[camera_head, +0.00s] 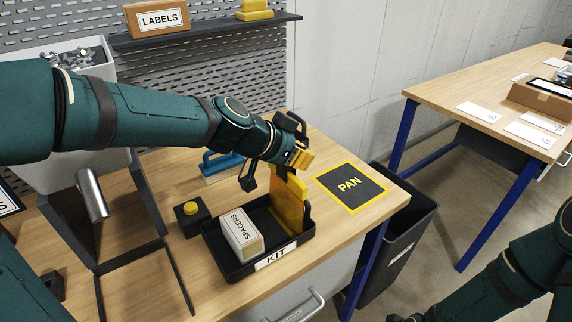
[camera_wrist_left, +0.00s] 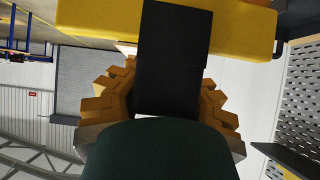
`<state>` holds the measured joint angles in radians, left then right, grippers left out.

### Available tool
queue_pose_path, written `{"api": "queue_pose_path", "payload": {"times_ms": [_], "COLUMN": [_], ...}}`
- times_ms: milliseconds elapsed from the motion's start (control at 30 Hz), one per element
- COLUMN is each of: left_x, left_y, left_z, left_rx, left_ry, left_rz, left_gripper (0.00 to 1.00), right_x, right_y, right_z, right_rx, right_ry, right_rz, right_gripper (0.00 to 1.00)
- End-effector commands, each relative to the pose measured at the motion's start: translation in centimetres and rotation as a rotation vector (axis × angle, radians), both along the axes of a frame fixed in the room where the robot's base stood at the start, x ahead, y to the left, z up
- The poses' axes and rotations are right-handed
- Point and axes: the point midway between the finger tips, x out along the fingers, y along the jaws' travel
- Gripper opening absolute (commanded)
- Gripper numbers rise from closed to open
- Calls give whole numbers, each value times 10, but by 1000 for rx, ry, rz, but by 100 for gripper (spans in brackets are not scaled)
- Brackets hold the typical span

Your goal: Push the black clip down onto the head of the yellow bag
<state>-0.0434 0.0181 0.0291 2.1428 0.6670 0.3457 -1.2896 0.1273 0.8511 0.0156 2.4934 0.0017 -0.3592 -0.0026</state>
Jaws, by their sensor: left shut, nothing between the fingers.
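The yellow bag (camera_head: 290,208) stands upright in the right part of the black KIT tray (camera_head: 232,274). My left gripper (camera_head: 299,160) is shut and empty, just above the bag's head. In the left wrist view, the yellow bag (camera_wrist_left: 95,24) spans the top, and the black clip (camera_wrist_left: 175,45) lies across it, in front of my left gripper (camera_wrist_left: 165,90). The clip is not clear in the head view, where the gripper covers that spot. I cannot tell how far down the clip sits. Of my right gripper, only a dark bit (camera_head: 402,317) shows at the bottom edge.
A SPACERS box (camera_head: 241,236) stands in the tray's left part. A yellow-topped button box (camera_head: 191,217) and a blue-handled item (camera_head: 222,165) are close by. The PAN mat (camera_head: 349,187) to the right is bare. A dark bin (camera_head: 398,240) stands beyond the table edge.

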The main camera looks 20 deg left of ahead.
Motion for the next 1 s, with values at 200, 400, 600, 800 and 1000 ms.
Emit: {"api": "queue_pose_path", "payload": {"times_ms": [200, 400, 600, 800, 1000], "left_x": [0, 0, 0, -2, -17], "left_y": [0, 0, 0, 2, 14], "left_z": [-6, -8, -7, -5, 11], "left_rx": [0, 0, -1, -1, 0], "left_ry": [2, 2, 1, -1, -3], "left_rz": [0, 0, 0, 0, 2], "left_gripper": [0, 33, 44, 44, 44], "right_x": [0, 0, 0, 0, 0], "right_y": [0, 0, 0, 0, 0], "right_z": [0, 0, 0, 0, 0], "right_rx": [0, 0, 0, 0, 0], "right_ry": [0, 0, 0, 0, 0], "right_rz": [0, 0, 0, 0, 0], "right_gripper": [47, 47, 47, 47, 47]}}
